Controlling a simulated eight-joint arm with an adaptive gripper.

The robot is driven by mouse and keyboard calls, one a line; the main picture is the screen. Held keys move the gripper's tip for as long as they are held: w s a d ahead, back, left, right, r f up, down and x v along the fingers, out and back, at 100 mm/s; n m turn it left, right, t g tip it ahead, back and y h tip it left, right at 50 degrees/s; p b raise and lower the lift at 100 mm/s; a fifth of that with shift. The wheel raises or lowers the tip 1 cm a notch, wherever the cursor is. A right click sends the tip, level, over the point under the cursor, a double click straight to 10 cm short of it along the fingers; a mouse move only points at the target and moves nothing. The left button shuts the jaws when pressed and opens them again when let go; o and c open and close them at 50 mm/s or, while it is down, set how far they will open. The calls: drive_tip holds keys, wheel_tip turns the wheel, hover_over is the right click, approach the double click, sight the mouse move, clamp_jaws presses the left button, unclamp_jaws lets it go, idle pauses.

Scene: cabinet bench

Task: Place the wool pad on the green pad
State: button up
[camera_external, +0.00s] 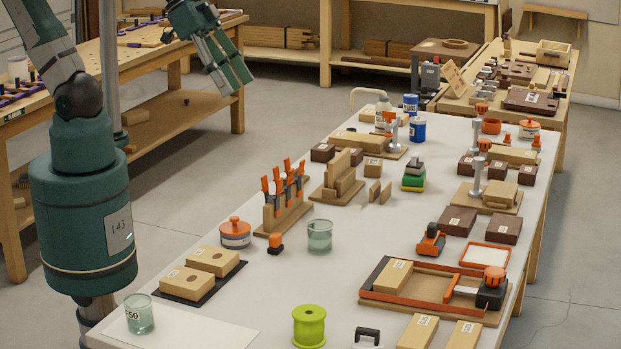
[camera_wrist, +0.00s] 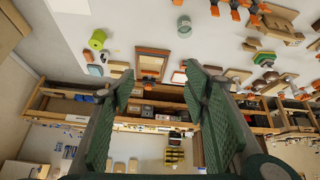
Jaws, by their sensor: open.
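My gripper (camera_external: 232,76) hangs in the air at the upper left, beyond the bench's left edge and apart from everything on it. In the wrist view its two green fingers (camera_wrist: 157,84) are spread, with nothing between them. A small stack with a green base (camera_external: 413,183) and a dark top (camera_external: 414,166) stands on the bench right of centre. It also shows small in the wrist view (camera_wrist: 265,60). The green base may be the green pad. I cannot pick out the wool pad with certainty.
Left of the stack stand wooden blocks (camera_external: 340,180) and a rack of orange-handled clamps (camera_external: 284,200). A glass jar (camera_external: 319,236), a lime spool (camera_external: 309,326) and a framed wooden tray (camera_external: 430,290) stand nearer. The white bench (camera_external: 375,235) has clear room at its middle.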

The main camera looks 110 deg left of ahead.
drive_tip(key=shift+m+t, duration=0.3)
drive_tip(key=shift+m, duration=0.5)
drive_tip(key=s+d, duration=0.1)
drive_tip(key=s+f, duration=0.1)
drive_tip(key=s+d+f, duration=0.1)
drive_tip(key=shift+s+d, duration=0.3)
drive_tip(key=shift+s, duration=0.1)
